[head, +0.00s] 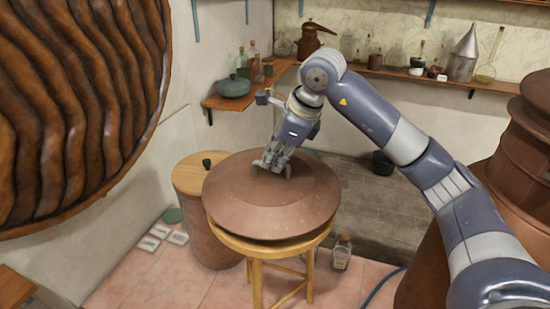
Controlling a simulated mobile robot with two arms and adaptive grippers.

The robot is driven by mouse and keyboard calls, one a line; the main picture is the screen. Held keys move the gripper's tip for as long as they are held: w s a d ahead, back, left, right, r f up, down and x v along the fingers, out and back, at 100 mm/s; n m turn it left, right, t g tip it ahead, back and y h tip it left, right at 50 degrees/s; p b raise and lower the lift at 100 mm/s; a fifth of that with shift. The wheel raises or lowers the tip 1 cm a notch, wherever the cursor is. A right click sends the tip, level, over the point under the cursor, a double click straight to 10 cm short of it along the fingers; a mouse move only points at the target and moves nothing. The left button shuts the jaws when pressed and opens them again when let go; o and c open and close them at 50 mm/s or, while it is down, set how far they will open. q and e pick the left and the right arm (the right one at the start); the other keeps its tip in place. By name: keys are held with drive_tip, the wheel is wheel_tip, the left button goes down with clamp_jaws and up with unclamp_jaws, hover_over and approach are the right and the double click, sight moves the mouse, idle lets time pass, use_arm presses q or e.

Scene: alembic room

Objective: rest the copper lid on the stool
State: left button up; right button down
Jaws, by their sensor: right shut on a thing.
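The copper lid (265,204) is a wide, shallow brown dome near the middle of the head view. It is over the round wooden stool (270,247) and covers most of its top. It looks level and at or very close to the seat; I cannot tell whether its full weight is on it. My right gripper (272,168) reaches in from the right and is shut on the top middle of the lid, hiding its handle. My left gripper is not in view.
A barrel (205,178) with a wooden top stands close behind the stool on the left. A glass bottle (342,252) is on the floor to the right. A large copper vessel (515,150) stands at right. Shelves with a green pot (234,87) line the walls.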

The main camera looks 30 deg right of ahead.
idle(0.4)
drive_tip(key=shift+f+b, duration=0.75)
drive_tip(key=shift+f, duration=0.15)
idle(0.5)
drive_tip(key=c, duration=1.6)
unclamp_jaws()
drive_tip(key=shift+s+f, duration=0.1)
drive_tip(key=v, duration=1.2)
